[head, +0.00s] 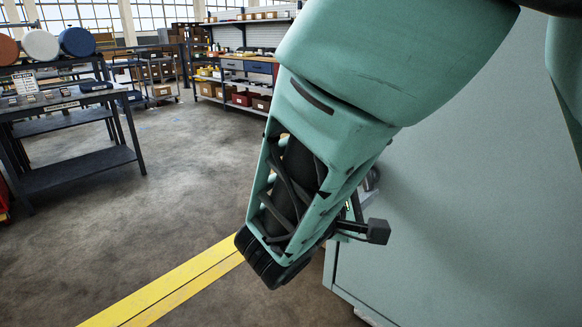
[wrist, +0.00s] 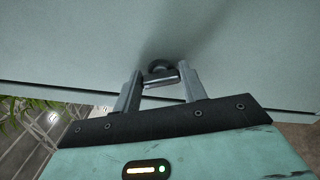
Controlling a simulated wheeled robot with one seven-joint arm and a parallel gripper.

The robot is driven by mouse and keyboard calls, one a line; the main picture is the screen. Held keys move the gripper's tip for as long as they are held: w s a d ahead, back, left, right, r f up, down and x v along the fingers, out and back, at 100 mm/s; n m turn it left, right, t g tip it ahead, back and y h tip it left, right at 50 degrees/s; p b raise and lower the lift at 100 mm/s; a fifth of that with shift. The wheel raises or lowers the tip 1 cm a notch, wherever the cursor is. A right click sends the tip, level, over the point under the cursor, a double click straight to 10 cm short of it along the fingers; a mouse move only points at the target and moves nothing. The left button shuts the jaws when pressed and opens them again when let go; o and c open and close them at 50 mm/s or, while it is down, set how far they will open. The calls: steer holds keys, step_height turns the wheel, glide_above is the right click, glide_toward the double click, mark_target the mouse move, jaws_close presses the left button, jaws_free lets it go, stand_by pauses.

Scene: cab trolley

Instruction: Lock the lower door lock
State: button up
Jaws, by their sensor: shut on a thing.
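In the wrist view, the lower door lock (wrist: 160,79) is a small grey metal piece with a dark rounded part behind it, set on the pale green cab door (wrist: 75,50). My gripper (wrist: 160,71) is shut on it, with one finger on each side. The lock's exact turned position is hard to tell. In the head view, my arm covers most of the gripper and lock, and only a bit of grey metal shows beside the pale green door (head: 470,200).
The door's lower edge runs just below the lock in the wrist view. A dark workbench (head: 75,100) stands at the left, and shelves with bins (head: 240,70) stand at the back. A yellow floor line (head: 165,285) crosses open concrete floor.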

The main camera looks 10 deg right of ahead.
steer(key=m+b, duration=0.1)
steer(key=m, duration=0.3)
steer(key=shift+f+b, duration=0.15)
steer(key=shift+b, duration=0.25)
stand_by(0.4)
steer(key=o, duration=1)
